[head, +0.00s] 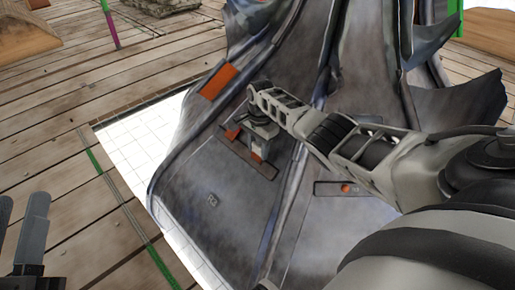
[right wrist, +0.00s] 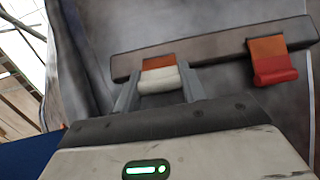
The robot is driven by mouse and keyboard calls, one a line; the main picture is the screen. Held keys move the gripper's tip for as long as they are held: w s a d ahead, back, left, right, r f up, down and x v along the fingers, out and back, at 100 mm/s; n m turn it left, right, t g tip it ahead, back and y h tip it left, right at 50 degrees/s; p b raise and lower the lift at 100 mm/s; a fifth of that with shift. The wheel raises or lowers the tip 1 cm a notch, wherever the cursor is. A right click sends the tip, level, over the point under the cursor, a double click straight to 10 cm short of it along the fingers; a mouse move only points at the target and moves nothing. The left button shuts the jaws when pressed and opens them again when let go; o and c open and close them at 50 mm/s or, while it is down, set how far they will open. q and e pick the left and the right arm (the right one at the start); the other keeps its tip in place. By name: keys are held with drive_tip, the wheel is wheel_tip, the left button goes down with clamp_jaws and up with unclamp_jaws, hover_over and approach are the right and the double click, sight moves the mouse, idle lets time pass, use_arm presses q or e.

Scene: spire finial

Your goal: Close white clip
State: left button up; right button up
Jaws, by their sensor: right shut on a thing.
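The white clip (right wrist: 161,79) sits on an orange base (right wrist: 159,62) on a dark mounting strip (right wrist: 210,51). My right gripper (right wrist: 158,92) has one finger on each side of the white clip and is shut on it. In the head view my right gripper (head: 260,147) reaches down to the strip (head: 265,169) and mostly hides the white clip. A red clip (right wrist: 275,69) with an orange base is beside it on the same strip, apart from the fingers. My left gripper (head: 20,225) is open and empty at the lower left, away from the clips.
The strip lies on a large dark grey metal finial (head: 220,200) with raised ridges and curved fins. The wooden plank floor (head: 60,110) at left is mostly clear.

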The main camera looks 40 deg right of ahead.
drive_tip(key=shift+d+f+y+b, duration=0.3)
drive_tip(key=shift+d+y+b, duration=0.15)
drive_tip(key=shift+y+b, duration=0.7)
drive_tip(key=shift+r, duration=0.15)
use_arm(q)
drive_tip(key=r+m+h, duration=0.1)
drive_tip(key=m+h, duration=0.1)
drive_tip(key=s+r+m+h, duration=0.1)
drive_tip(key=r+m, duration=0.1)
drive_tip(key=r+m+h, duration=0.2)
drive_tip(key=m, duration=0.1)
drive_tip(key=shift+s+d+h, duration=0.15)
drive_tip(key=shift+s+h, duration=0.15)
drive_tip(key=shift+s, duration=0.05)
use_arm(e)
drive_tip(key=o, duration=1)
use_arm(q)
drive_tip(key=shift+r, duration=0.1)
